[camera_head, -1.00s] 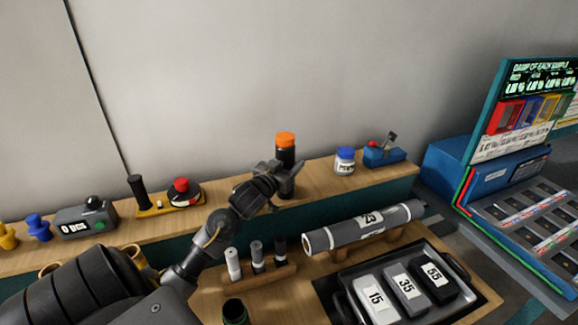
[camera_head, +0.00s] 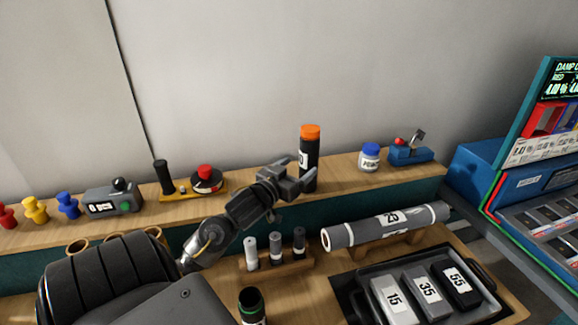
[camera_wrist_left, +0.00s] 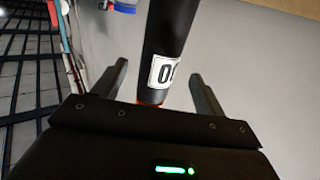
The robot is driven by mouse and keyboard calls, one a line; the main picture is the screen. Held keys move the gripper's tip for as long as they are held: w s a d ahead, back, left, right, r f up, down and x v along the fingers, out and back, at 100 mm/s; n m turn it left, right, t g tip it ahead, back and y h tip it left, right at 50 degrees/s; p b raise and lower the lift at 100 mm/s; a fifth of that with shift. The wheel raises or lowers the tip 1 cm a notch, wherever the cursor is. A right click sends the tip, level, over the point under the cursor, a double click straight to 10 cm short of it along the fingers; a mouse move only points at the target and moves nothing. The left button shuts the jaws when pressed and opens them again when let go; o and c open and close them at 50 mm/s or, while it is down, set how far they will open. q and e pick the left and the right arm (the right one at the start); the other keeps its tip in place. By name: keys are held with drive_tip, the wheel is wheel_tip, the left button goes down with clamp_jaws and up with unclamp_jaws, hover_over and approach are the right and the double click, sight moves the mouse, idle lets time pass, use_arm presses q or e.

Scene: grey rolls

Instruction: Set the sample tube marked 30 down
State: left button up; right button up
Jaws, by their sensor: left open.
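The sample tube (camera_head: 309,162) is a dark upright cylinder with an orange cap, standing on the wooden back shelf. Its label is partly turned away; only a "0" shows, so I cannot read the full number. My left gripper (camera_head: 297,175) is open just left of and in front of the tube. In the left wrist view the tube (camera_wrist_left: 172,35) appears between the spread fingers of the left gripper (camera_wrist_left: 160,72), with a gap on both sides. My right gripper is out of view.
On the shelf (camera_head: 340,172), a blue-lidded jar (camera_head: 369,157) and a blue device (camera_head: 410,152) stand to the right. A joystick device (camera_head: 115,197) stands left. Below are a rack of small vials (camera_head: 275,252), a grey roll (camera_head: 387,224) and a tray (camera_head: 357,283) of numbered blocks.

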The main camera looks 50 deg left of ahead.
use_arm(q)
drive_tip(key=shift+s+d, duration=0.2)
drive_tip(key=shift+s, duration=0.8)
drive_tip(key=shift+s+d, duration=0.15)
drive_tip(key=shift+s, duration=0.8)
